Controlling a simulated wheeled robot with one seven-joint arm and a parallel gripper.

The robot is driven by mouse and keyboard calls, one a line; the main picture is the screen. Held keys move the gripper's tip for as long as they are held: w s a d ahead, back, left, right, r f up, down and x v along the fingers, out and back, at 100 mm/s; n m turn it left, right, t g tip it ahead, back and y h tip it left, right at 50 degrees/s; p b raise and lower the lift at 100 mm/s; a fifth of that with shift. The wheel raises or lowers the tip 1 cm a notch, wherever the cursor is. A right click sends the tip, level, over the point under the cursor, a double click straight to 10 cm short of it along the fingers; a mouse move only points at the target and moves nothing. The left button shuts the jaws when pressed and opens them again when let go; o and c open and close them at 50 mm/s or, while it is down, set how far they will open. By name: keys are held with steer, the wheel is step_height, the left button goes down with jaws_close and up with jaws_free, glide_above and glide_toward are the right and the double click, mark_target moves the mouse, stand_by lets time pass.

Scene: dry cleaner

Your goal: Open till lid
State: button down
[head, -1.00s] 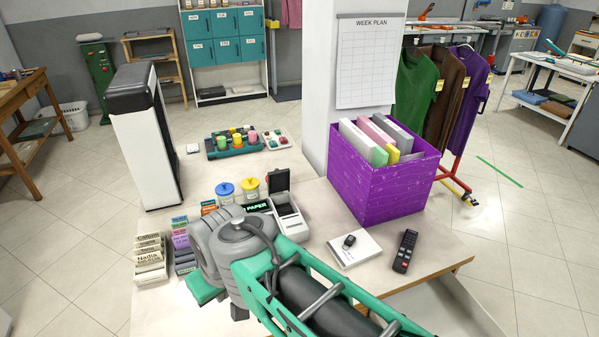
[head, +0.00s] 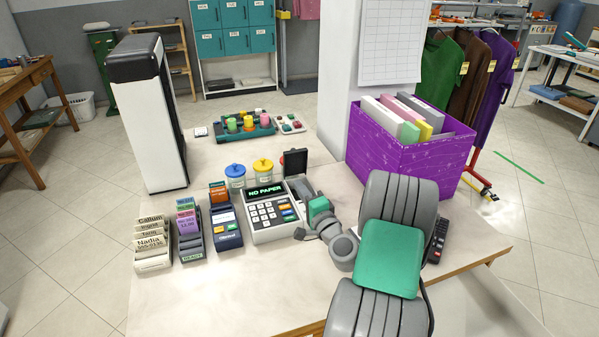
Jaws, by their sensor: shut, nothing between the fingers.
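The till (head: 272,218) is a light grey register on the counter, with a keypad and a display reading "NO PAPER". The compartment in front of the lid is partly hidden by my arm. My gripper (head: 303,234) is shut and empty, low beside the till's right side. It is small and partly hidden by my wrist, so I cannot tell whether it touches the till.
A purple box (head: 405,158) and a black remote (head: 438,240) are at right. The front left counter is clear.

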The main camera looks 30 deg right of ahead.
mark_target(296, 154)
steer(key=d+m, duration=0.1)
steer(key=s+d+h, duration=0.1)
steer(key=d+f+m+h, duration=0.1)
steer(key=d, duration=0.1)
steer(key=shift+s+m, duration=0.3)
steer(key=shift+s, duration=0.05)
steer(key=p+x, duration=0.1)
steer(key=x, duration=0.3)
steer(key=p+x, duration=0.2)
steer(key=x, duration=0.2)
steer(key=p+x, duration=0.2)
steer(key=x, duration=0.2)
steer(key=shift+w+r, duration=0.25)
steer(key=shift+r, duration=0.05)
steer(key=shift+w+d+p, duration=0.15)
steer(key=shift+w+p, duration=0.15)
steer(key=shift+w, duration=0.3)
